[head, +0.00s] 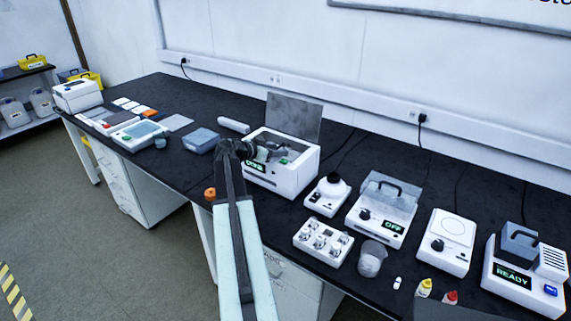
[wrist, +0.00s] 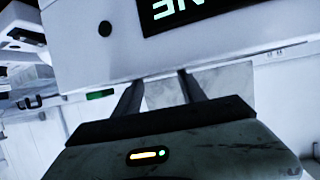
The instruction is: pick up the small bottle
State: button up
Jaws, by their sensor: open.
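A small white bottle (head: 397,283) stands on the black bench at the lower right. Beside it are a bottle with a yellow cap (head: 424,288) and a bottle with a red cap (head: 449,298). I cannot tell which one is the task's small bottle. My gripper (head: 264,152) is at the white machine with the raised lid, well to the left of these bottles. In the wrist view my gripper (wrist: 157,76) has its two fingers apart with nothing between them. No bottle shows in that view.
The white machine (head: 284,184) with a raised grey lid is close to my gripper; its lit display fills the top of the wrist view. A vial rack (head: 323,243), a beaker (head: 372,258) and several devices crowd the right side. An orange-capped item (head: 210,194) is at the front edge.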

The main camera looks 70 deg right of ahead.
jog(key=b+x, duration=0.1)
jog(key=x, duration=0.3)
jog(key=shift+d+f, duration=0.1)
grip_shut()
